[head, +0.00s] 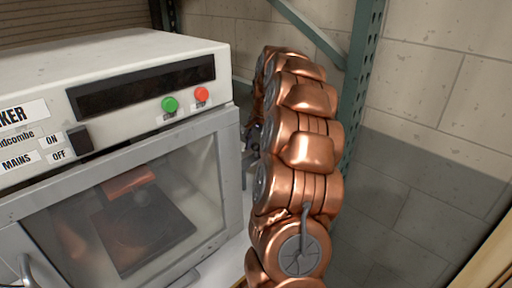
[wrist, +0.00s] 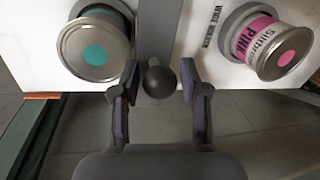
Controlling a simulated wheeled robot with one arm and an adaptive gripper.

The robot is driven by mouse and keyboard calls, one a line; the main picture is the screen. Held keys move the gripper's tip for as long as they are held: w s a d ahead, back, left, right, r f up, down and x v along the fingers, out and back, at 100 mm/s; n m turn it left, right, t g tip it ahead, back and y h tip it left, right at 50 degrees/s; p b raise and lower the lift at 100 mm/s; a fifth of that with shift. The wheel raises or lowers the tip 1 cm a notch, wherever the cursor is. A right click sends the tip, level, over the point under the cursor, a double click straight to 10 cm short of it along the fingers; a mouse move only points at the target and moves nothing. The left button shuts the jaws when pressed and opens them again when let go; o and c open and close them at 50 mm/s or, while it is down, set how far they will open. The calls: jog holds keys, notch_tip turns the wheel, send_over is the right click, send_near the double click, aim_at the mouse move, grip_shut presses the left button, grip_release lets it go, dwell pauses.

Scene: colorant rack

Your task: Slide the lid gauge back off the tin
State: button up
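In the wrist view, my gripper (wrist: 159,88) is open, its two fingers on either side of a dark round knob (wrist: 157,82). A small gap shows between the knob and each finger. The knob sits at the near end of a grey bar (wrist: 160,35) that runs up out of view; it may be the lid gauge, but I cannot tell for sure. A tin with a teal dot (wrist: 95,54) is at upper left, and a tin with a pink label (wrist: 262,38) is at upper right. No gauge is seen on either tin. The head view hides my gripper behind my copper arm.
In the head view, a white shaker machine (head: 130,62) with a closed glass door (head: 140,205) stands at left. A green upright (head: 363,80) and a block wall (head: 430,90) are behind my arm. In the wrist view, grey floor (wrist: 270,130) lies below the white shelf (wrist: 205,72).

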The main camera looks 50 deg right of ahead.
grip_shut()
jog(key=shift+w, duration=0.1)
dwell(0.3)
jog(key=shift+w+f+b, duration=0.1)
jog(key=shift+w+b, duration=0.35)
jog(key=shift+w, duration=0.45)
jog(key=shift+o, duration=1.9)
grip_release()
jog(key=shift+w, duration=0.1)
jog(key=r, duration=0.3)
jog(key=s+r, duration=0.1)
jog(key=r, duration=0.3)
jog(key=s+r, duration=0.1)
jog(key=r, duration=0.3)
jog(key=shift+d, duration=0.25)
jog(key=shift+s+r, duration=0.15)
jog(key=shift+r, duration=0.35)
